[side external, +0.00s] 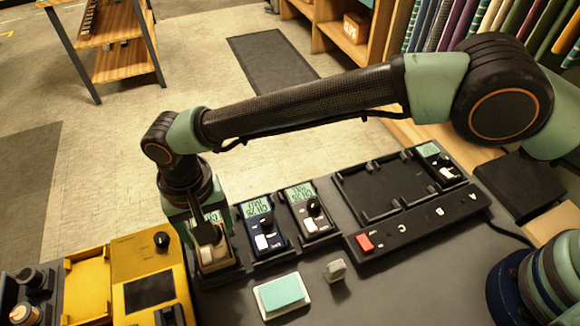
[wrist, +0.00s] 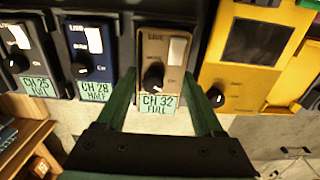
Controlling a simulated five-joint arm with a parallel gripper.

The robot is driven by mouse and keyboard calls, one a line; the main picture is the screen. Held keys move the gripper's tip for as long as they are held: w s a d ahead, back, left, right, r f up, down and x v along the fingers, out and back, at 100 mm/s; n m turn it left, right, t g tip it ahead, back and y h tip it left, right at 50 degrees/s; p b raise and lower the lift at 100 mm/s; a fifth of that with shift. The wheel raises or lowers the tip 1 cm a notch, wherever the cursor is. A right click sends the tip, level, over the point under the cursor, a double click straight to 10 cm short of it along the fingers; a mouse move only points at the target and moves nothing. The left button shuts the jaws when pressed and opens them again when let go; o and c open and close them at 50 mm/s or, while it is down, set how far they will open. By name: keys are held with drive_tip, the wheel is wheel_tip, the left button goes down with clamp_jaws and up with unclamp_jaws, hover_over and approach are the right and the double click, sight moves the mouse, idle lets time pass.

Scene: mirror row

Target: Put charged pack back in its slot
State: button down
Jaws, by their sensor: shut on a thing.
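A tan pack (side external: 217,259) with a black knob, a white switch and a green label reading CH 32 FULL stands at the left end of a row of packs. My gripper (side external: 208,226) reaches down over it from above. In the wrist view the green fingers of my gripper (wrist: 162,92) lie on both sides of the tan pack (wrist: 155,48) and are shut on it. It lines up with its neighbours, but I cannot tell if it is fully seated; the fingers hide its lower edges. A black dock (side external: 380,183) with lettered bays holds one pack (side external: 446,172) at its right end; its other bays are empty.
A dark blue pack (side external: 264,238), labelled CH 28 HALF, and a black pack (side external: 313,218) stand right of the tan one. A yellow device (side external: 140,262) stands close on its left. A teal-topped block (side external: 282,295) and a small grey object (side external: 335,270) lie in front.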

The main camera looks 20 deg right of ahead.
drive_tip(key=shift+f, duration=0.85)
idle(0.4)
unclamp_jaws()
wheel_tip(320, 180, up, 12)
drive_tip(key=shift+r, duration=0.1)
idle(0.4)
drive_tip(key=w+d+r+t, duration=0.1)
drive_tip(key=w+d+r, duration=0.25)
drive_tip(key=d, duration=0.35)
drive_tip(key=w+d+r+y, duration=0.1)
drive_tip(key=w+d+r, duration=0.1)
drive_tip(key=d+r, duration=0.45)
drive_tip(key=w+d+r+t, duration=0.1)
drive_tip(key=w+d+r, duration=0.2)
drive_tip(key=d, duration=0.6)
drive_tip(key=s+d+t, duration=0.1)
drive_tip(key=s+d, duration=0.2)
drive_tip(key=d, duration=0.5)
drive_tip(key=s+d+f+t, duration=0.1)
drive_tip(key=s+d, duration=0.3)
drive_tip(key=d, duration=0.4)
drive_tip(key=s+d+f+t+h, duration=0.1)
drive_tip(key=s+d, duration=0.3)
drive_tip(key=d, duration=0.4)
drive_tip(key=shift+s+d+t, duration=0.2)
drive_tip(key=shift+d+t, duration=0.05)
drive_tip(key=shift+t, duration=0.05)
